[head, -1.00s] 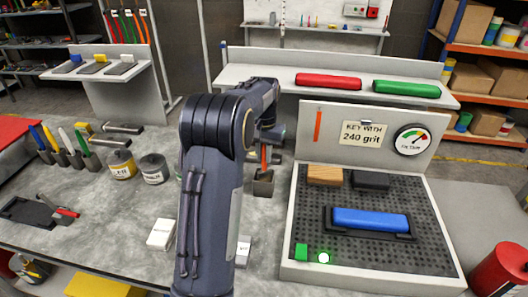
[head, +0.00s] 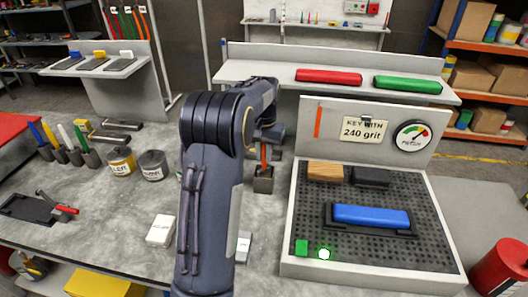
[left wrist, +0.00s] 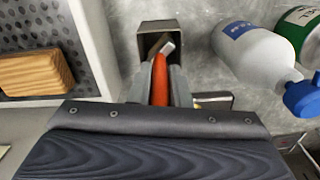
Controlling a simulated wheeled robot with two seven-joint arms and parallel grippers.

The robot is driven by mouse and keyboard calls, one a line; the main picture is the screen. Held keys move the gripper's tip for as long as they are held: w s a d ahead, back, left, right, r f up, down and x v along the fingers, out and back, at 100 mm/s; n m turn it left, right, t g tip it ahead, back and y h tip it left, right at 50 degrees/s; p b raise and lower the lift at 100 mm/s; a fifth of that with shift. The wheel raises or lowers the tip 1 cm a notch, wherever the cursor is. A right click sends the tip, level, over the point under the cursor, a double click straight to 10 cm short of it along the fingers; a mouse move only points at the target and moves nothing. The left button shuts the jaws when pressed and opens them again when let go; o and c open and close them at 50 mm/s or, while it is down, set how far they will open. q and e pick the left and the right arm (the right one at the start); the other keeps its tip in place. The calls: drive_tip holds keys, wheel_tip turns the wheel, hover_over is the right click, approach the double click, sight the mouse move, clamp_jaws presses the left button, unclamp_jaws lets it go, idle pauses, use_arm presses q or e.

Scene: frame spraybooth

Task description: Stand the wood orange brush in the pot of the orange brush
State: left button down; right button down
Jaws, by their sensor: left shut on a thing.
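The orange brush (head: 264,155) is upright at the dark square pot (head: 263,183), just left of the perforated board. In the left wrist view the orange handle (left wrist: 159,78) runs between my fingers, and its metal end lies at the open mouth of the pot (left wrist: 146,50). I cannot tell how deep it sits or whether it touches the bottom. My left gripper (head: 267,140) is shut on the handle above the pot; my own arm hides part of it in the head view. It also shows in the left wrist view (left wrist: 166,92). My right gripper is not in view.
The perforated board (head: 435,240) with a wood block (head: 325,171) and blue sander (head: 372,217) stands right of the pot. Two labelled tins (head: 152,165) and several brush pots (head: 75,158) stand left. A bottle (left wrist: 255,52) is near the pot in the left wrist view.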

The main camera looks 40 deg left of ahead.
use_arm(q)
drive_tip(key=shift+f, duration=0.45)
drive_tip(key=c, duration=1.3)
unclamp_jaws()
wheel_tip(320, 180, up, 7)
drive_tip(key=shift+r+b, duration=0.1)
drive_tip(key=shift+b, duration=0.2)
drive_tip(key=shift+r, duration=0.35)
